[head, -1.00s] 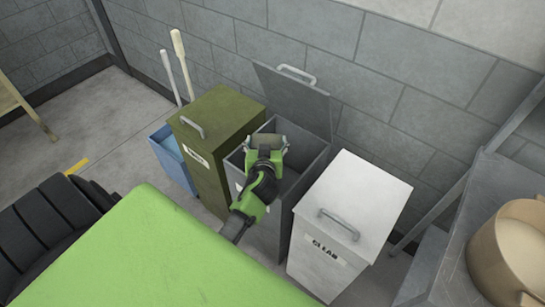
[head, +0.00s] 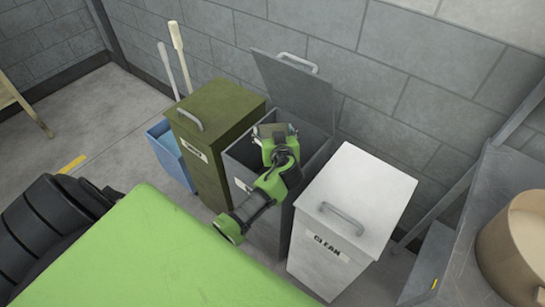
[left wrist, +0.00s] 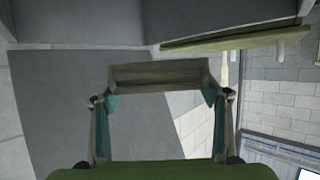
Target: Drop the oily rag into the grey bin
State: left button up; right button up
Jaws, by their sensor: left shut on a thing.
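The grey bin (head: 272,230) stands between an olive bin and a white bin, with its lid (head: 296,88) swung open against the wall. My left gripper (head: 273,132) is over the open top of the grey bin. It is shut on a dull olive-brown piece, the oily rag (left wrist: 158,75), which spans the fingertips in the left wrist view. In the head view the rag is small and partly hidden by the gripper. Whether it is below the bin's rim I cannot tell. My right gripper is not in view.
The olive bin (head: 210,125) is closed, close on the left. The white bin marked CLEAN (head: 365,190) is closed, close on the right. A blue container (head: 172,155) with two handles stands further left. A tan round container (head: 515,250) is at the right.

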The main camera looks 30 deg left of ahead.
pick_arm(q)
jog(key=shift+f, duration=0.15)
jog(key=o, duration=1.2)
jog(key=shift+c, duration=0.2)
jog(key=shift+d, duration=0.1)
jog(key=shift+s+d, duration=0.2)
jog(key=shift+s, duration=0.05)
jog(key=v, duration=1.1)
jog(key=shift+s, duration=0.15)
